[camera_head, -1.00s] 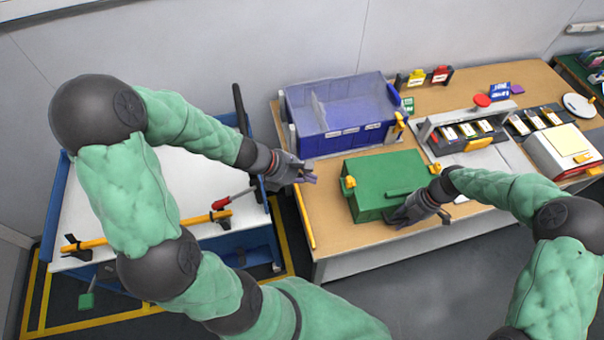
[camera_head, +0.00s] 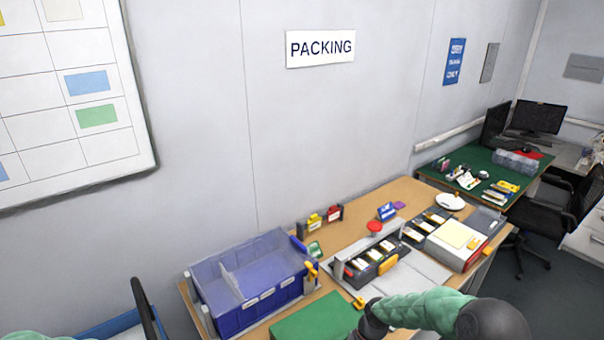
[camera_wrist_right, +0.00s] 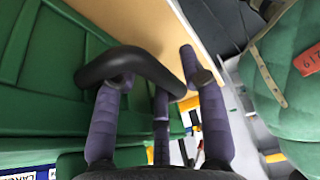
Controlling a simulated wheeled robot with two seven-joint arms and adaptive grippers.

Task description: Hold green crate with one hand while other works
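The green crate (camera_head: 318,318) is at the bottom edge of the head view, on the wooden table. Only part of its flat green top shows there; the rest is cut off by the frame. Its green wall fills the left of the right wrist view (camera_wrist_right: 45,65). My right gripper (camera_wrist_right: 153,68) is beside the crate, its purple-grey fingers spread around a curved black bar (camera_wrist_right: 130,58) close to the crate wall. Whether the fingers grip that bar is not clear. My left gripper is out of view.
A blue divided bin (camera_head: 250,285) stands left of the crate. A rack with several cells (camera_head: 370,262), a white box with a yellow pad (camera_head: 455,240) and small coloured holders (camera_head: 325,217) fill the table behind and to the right. A green-topped desk (camera_head: 480,172) stands farther back.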

